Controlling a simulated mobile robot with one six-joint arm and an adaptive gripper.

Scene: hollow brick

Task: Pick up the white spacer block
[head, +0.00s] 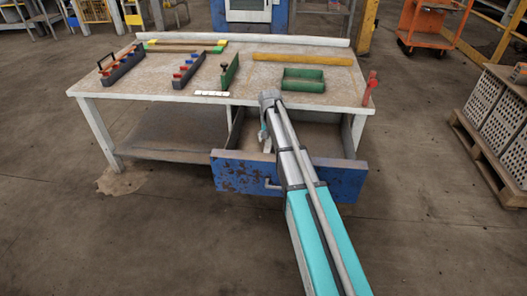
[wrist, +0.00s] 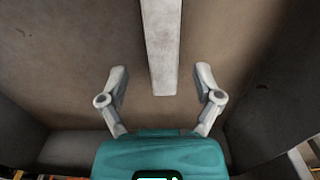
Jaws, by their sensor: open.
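The white spacer block (wrist: 160,40) is a long pale bar lying on the brown floor of the open drawer (wrist: 70,65). In the wrist view it runs from the top edge down to between my fingertips, and its far end is out of frame. My gripper (wrist: 161,74) is open and empty, with one finger on each side of the block's near end and a gap on both sides. I cannot tell how high above the block it is. In the head view my arm hides much of the drawer, whose blue front (head: 235,175) is pulled out from the table.
Dark drawer walls (wrist: 275,110) stand on both sides of my gripper. The worktable (head: 150,88) above carries coloured racks, a green tray (head: 303,80) and a yellow bar (head: 300,59). A red clamp (head: 369,88) is at its right edge. A pallet of bricks (head: 503,115) stands at right.

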